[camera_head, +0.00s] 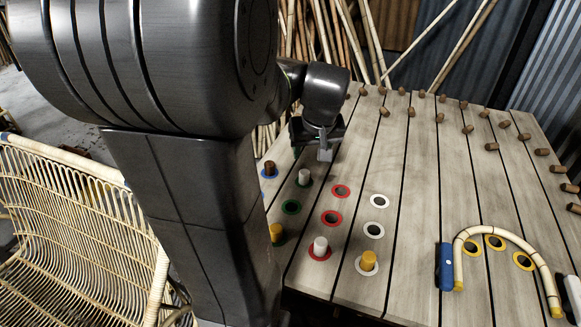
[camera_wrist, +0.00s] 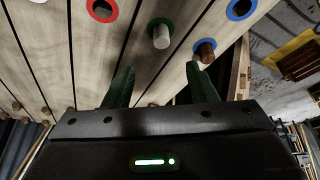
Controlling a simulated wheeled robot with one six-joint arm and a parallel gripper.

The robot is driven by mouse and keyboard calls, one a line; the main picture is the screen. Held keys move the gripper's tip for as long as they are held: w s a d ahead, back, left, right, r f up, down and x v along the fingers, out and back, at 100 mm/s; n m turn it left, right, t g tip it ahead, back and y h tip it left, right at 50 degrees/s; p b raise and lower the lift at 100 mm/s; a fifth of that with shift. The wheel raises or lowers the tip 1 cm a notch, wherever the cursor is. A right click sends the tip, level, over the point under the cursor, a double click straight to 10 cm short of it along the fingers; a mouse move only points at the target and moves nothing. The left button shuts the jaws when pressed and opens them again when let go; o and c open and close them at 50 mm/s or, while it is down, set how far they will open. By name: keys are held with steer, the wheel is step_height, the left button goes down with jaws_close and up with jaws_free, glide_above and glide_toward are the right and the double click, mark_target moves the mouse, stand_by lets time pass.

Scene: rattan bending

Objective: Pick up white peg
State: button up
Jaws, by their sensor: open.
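A white peg (camera_head: 304,177) stands in a green-ringed hole on the slatted wooden table. It also shows in the wrist view (camera_wrist: 160,38), beyond my fingertips and between their lines. A second white peg (camera_head: 320,245) stands in a red-ringed hole nearer the front. My gripper (camera_head: 325,150) is above the table, behind and to the right of the green-ringed white peg in the head view. In the wrist view my gripper (camera_wrist: 157,80) has its two dark green fingers apart, with nothing between them.
A brown peg (camera_head: 269,168) stands close to the green-ringed white peg. Yellow pegs (camera_head: 276,232) (camera_head: 368,261) stand nearer the front. An empty red-ringed hole (camera_head: 341,191) is nearby. A bent rattan piece (camera_head: 500,235) lies at the right. Several wooden pegs (camera_head: 492,146) line the table's far side.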

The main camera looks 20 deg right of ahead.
glide_above(305, 172)
steer(key=s, duration=0.3)
steer(key=f, duration=0.5)
steer(key=shift+a+f+b, duration=0.2)
steer(key=shift+f+b, duration=0.15)
steer(key=shift+f, duration=0.05)
steer(key=shift+b+x, duration=0.35)
steer(key=shift+x, duration=2.5)
steer(key=shift+w+r, duration=0.1)
steer(key=shift+w, duration=0.1)
steer(key=c, duration=1.1)
